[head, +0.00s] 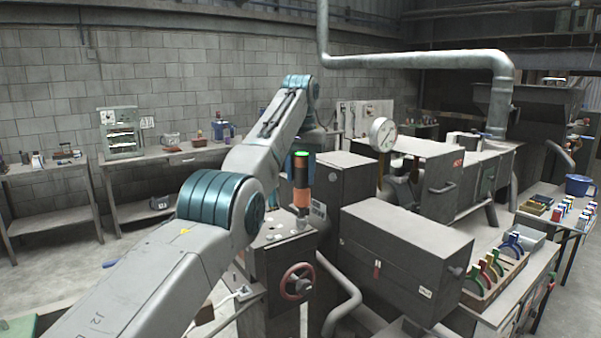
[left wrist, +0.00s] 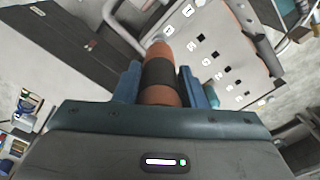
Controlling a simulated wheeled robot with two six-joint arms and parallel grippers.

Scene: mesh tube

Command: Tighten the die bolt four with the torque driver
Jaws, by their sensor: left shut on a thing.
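My left gripper (head: 301,163) is shut on the torque driver (head: 301,178), which is orange with a black band. The driver hangs upright from the gripper, its tip just over the top of the grey machine housing (head: 270,262). In the left wrist view, the blue fingers of the gripper (left wrist: 160,88) clasp the driver (left wrist: 160,72) from both sides. Its far end lies by a grey metal part at the edge of a pale panel (left wrist: 205,50) with dark square marks. I cannot tell die bolt four apart, nor whether the tip touches a bolt. My right gripper is out of view.
A red handwheel (head: 297,281) is on the housing's front. To the right are a grey box-shaped cover (head: 405,255), a round gauge (head: 383,134) and a wooden tray (head: 497,275) of coloured-handled tools. Workbenches (head: 175,160) line the back wall.

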